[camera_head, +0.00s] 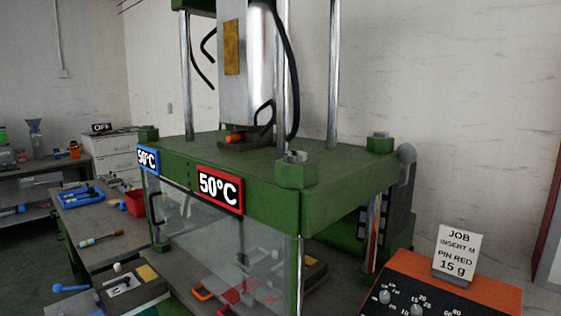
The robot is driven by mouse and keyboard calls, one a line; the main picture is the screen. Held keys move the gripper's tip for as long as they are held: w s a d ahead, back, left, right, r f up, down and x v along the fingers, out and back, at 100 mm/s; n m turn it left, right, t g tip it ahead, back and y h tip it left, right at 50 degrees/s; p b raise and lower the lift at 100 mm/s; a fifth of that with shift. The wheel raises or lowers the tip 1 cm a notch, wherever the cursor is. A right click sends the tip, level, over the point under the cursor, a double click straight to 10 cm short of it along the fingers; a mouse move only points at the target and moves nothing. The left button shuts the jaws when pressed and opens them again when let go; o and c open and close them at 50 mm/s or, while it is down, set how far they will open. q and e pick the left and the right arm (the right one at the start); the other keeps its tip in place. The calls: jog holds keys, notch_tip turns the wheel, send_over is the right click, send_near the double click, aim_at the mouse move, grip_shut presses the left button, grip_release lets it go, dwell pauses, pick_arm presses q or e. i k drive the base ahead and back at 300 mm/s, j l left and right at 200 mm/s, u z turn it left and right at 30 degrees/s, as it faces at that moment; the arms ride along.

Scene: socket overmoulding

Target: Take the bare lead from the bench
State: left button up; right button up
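The bench (110,222) stands at the left, beside and partly behind the green press. I cannot make out a bare lead for certain on it. A small tool with a yellow end (100,240) lies on the bench top. A blue tray (68,199) with small items lies further back, and its contents are too small to tell. Neither of my grippers shows in this view.
The green press (330,205) fills the middle, with a 50°C sign (219,188) and a clear front guard (215,245). A red bin (135,203) is on the bench. An orange control box (470,292) bears a job card (457,253). Shelves (30,165) stand far left.

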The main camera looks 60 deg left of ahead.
aim_at(90, 241)
jog(key=k+j+u, duration=0.1)
jog(key=k+j, duration=0.55)
jog(key=j, duration=0.25)
jog(key=k+j+u, duration=0.15)
jog(key=k+j, duration=0.2)
jog(key=j, duration=0.15)
jog(key=u, duration=1.8)
